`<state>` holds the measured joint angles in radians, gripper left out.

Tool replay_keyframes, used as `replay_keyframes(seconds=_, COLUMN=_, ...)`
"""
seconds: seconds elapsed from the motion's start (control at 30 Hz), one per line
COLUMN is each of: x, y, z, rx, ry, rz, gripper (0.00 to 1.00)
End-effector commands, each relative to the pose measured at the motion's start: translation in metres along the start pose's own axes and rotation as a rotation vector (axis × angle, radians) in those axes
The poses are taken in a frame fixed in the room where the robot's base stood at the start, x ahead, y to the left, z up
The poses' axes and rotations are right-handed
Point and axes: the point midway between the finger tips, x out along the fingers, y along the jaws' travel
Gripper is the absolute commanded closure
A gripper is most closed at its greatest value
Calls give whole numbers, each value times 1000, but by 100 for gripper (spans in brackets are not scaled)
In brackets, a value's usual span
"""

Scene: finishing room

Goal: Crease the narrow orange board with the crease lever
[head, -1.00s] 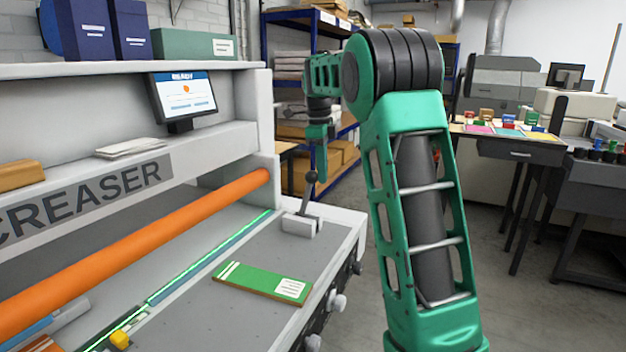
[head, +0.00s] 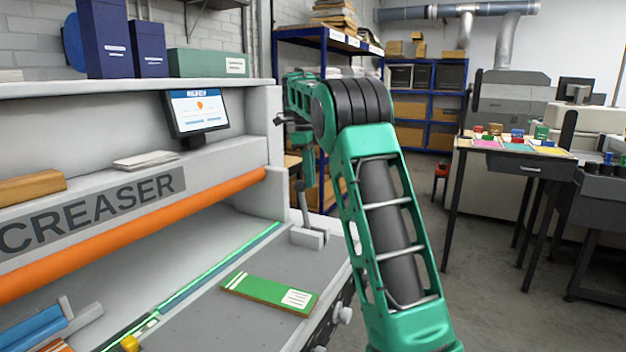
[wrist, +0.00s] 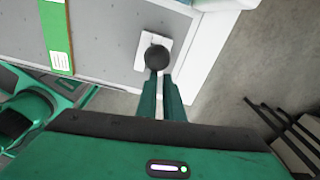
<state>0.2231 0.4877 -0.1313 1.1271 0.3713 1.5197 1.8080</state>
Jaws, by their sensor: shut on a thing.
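The crease lever (head: 304,207), a dark rod with a round knob on a pale block, stands at the right end of the creaser bed. My gripper (wrist: 160,80) is shut on it, with the dark knob between or just beyond the fingertips in the wrist view. An orange board with white stripes (head: 52,346), perhaps the narrow one, shows only in part at the bottom left edge. A green board (head: 270,295) lies flat on the bed.
The orange roller (head: 150,228) spans the creaser above a green-lit line (head: 215,264). A blue item (head: 38,328) and a yellow piece (head: 130,343) are at the lower left. A screen (head: 198,111) is on the machine. A table with coloured items (head: 520,155) stands right, beyond open floor.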

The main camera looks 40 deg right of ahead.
Motion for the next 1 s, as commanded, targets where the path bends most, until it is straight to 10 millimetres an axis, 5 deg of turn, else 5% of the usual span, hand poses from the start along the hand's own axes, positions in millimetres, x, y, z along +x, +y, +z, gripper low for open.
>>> replay_keyframes(seconds=0.03, x=-5, y=5, z=21, rx=-38, ry=-17, rz=-17, gripper=100)
replay_keyframes(seconds=0.63, x=5, y=-4, z=31, rx=-37, ry=-9, rz=-12, gripper=100)
replay_keyframes(seconds=1.0, x=-6, y=-6, z=-11, rx=-22, ry=-7, rz=-7, gripper=100)
